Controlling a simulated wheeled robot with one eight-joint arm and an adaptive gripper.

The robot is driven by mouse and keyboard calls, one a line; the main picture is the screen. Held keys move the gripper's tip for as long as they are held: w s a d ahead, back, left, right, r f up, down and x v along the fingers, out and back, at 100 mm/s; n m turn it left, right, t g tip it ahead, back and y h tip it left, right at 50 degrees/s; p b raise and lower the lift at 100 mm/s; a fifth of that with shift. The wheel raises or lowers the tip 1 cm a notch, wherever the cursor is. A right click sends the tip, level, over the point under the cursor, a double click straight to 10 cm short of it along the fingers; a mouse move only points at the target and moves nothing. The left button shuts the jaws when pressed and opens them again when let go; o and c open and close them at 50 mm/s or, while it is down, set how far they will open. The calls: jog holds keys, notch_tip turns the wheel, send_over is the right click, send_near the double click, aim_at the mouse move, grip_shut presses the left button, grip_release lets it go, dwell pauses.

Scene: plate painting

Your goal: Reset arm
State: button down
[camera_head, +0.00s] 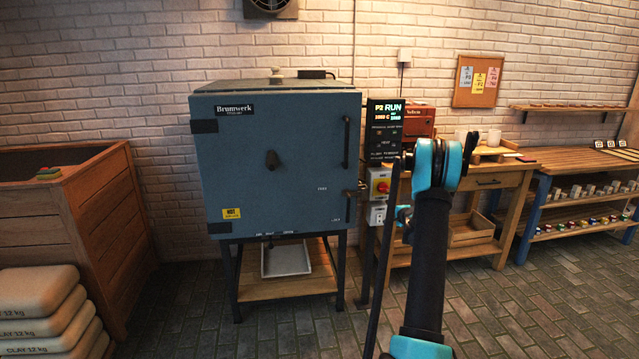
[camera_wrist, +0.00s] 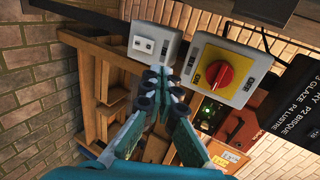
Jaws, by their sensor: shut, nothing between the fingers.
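My gripper (camera_wrist: 162,80) is shut with nothing between its fingers. In the wrist view its fingertips are in front of the white outlet box (camera_wrist: 145,44) and just left of the red knob on a yellow plate (camera_wrist: 220,74); I cannot tell whether they touch anything. In the head view my arm (camera_head: 430,250) rises in front of the wooden workbench, and my fingers are mostly hidden behind it. The same red knob (camera_head: 382,186) sits below the kiln controller (camera_head: 384,128), whose display reads P2 RUN. The blue-grey kiln (camera_head: 275,165) has its door shut.
A wooden workbench (camera_head: 485,178) stands behind my arm, right of the kiln. Shelves with small coloured pots (camera_head: 585,190) are at far right. A wooden bin (camera_head: 100,200) and stacked clay bags (camera_head: 40,300) are at left. The brick floor in front of the kiln is clear.

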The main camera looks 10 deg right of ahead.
jog(key=s+a+r+n+g+y, duration=0.15)
jog(key=s+a+r+n, duration=0.35)
jog(key=s+a, duration=0.6)
jog(key=s+a+r+n+g, duration=0.3)
jog(key=s+a+r+n, duration=0.1)
jog(key=s+a, duration=0.7)
jog(key=s+a+f+n+g, duration=0.1)
jog(key=s+n, duration=0.1)
jog(key=s, duration=0.9)
jog(key=s+a+f+n+g+h, duration=0.1)
jog(key=s+a+f+n, duration=0.1)
jog(key=s, duration=0.9)
jog(key=s+a+f+n+g+h, duration=0.1)
jog(key=s+n, duration=0.3)
jog(key=s, duration=0.8)
jog(key=shift+a+f+g, duration=0.55)
jog(key=shift+a+f, duration=0.15)
jog(key=shift+a, duration=0.05)
jog(key=shift+s, duration=0.1)
